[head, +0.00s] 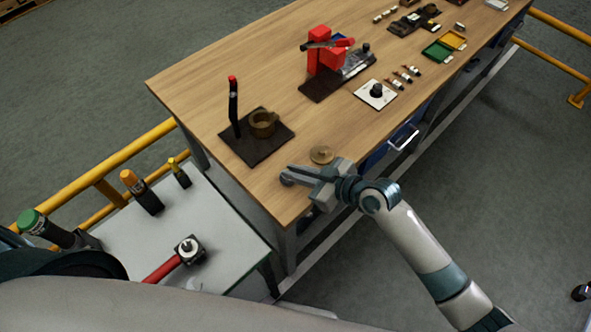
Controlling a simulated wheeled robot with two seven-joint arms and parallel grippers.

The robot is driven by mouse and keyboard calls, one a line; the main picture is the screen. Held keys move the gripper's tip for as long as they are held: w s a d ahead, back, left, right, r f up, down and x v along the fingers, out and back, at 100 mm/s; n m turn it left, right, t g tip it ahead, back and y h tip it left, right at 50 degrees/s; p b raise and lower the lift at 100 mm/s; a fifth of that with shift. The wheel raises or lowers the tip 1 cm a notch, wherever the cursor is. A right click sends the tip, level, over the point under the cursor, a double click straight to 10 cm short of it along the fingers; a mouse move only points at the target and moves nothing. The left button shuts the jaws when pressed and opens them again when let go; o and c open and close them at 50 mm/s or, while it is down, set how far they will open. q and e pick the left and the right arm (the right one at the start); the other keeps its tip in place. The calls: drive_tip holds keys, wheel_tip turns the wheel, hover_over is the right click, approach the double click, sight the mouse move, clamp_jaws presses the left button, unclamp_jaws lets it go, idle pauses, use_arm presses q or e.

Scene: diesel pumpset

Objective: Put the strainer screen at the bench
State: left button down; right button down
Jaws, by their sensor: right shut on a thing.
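My right gripper (297,175) reaches in from the lower right over the near corner of the wooden bench (245,85). It is shut on a small grey round piece (286,181), which seems to be the strainer screen. The fingers hide part of it, and I cannot tell whether it touches the bench top. A brass-coloured disc (321,155) lies on the bench just beyond the gripper. My left gripper is not in view.
A dark mat (270,151) with a brass cup (262,123) and an upright black tool (234,105) is nearby. A red vise (325,55) stands farther back. Yellow rails (100,180) run behind.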

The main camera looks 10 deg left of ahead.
drive_tip(key=shift+f, duration=0.25)
drive_tip(key=shift+f, duration=0.1)
drive_tip(key=c, duration=1.8)
unclamp_jaws()
drive_tip(key=shift+c, duration=0.2)
